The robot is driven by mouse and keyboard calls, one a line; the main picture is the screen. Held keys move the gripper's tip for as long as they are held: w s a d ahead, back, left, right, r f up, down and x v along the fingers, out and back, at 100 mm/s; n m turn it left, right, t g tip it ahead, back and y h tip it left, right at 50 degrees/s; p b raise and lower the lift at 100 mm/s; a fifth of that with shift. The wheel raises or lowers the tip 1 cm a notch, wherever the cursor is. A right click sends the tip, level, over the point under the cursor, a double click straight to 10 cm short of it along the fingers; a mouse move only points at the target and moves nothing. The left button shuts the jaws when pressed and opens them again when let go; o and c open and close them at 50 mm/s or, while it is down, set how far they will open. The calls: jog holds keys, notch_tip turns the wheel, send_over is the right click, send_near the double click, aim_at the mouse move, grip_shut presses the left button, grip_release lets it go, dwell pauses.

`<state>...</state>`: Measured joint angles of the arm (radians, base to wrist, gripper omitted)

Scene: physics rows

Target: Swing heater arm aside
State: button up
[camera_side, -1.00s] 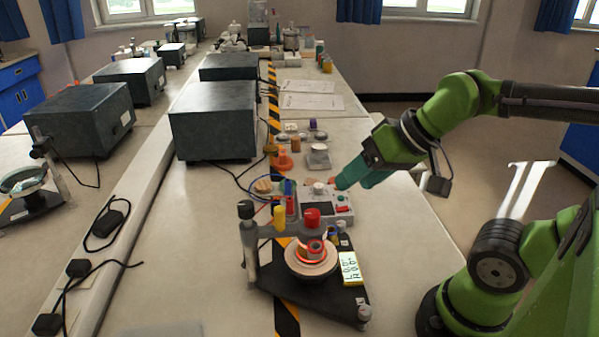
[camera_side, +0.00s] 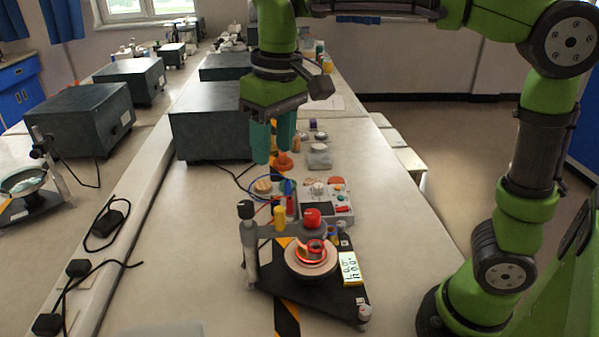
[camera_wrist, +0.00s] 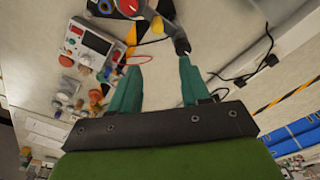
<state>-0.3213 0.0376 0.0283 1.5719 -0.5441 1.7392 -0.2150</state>
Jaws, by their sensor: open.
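The heater arm (camera_side: 293,228) is a grey bar from an upright post (camera_side: 250,255) with a black knob (camera_side: 246,209), out over a round plate (camera_side: 299,268). A yellow knob (camera_side: 279,217) stands on the bar and a red knob (camera_side: 312,217) tops its heater end. A ring under it glows orange-red. In the wrist view the heater arm (camera_wrist: 168,28) lies at the top, beyond my fingertips. My gripper (camera_side: 274,155) is open and empty, pointing down, above and behind the heater arm, apart from it. Both fingers also show in the wrist view (camera_wrist: 161,66).
A control box (camera_side: 326,204) with dials and cables stands behind the apparatus. A yellow label card (camera_side: 349,268) lies on the black base (camera_side: 315,302). A dark grey box (camera_side: 212,133) stands to the left of my gripper. The bench right of the base is clear.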

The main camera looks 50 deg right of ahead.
aim_at(279, 208)
jog(key=shift+g, duration=0.5)
jog(key=f, duration=1.4)
jog(key=shift+s+a, duration=0.1)
jog(key=shift+s, duration=0.3)
grip_shut()
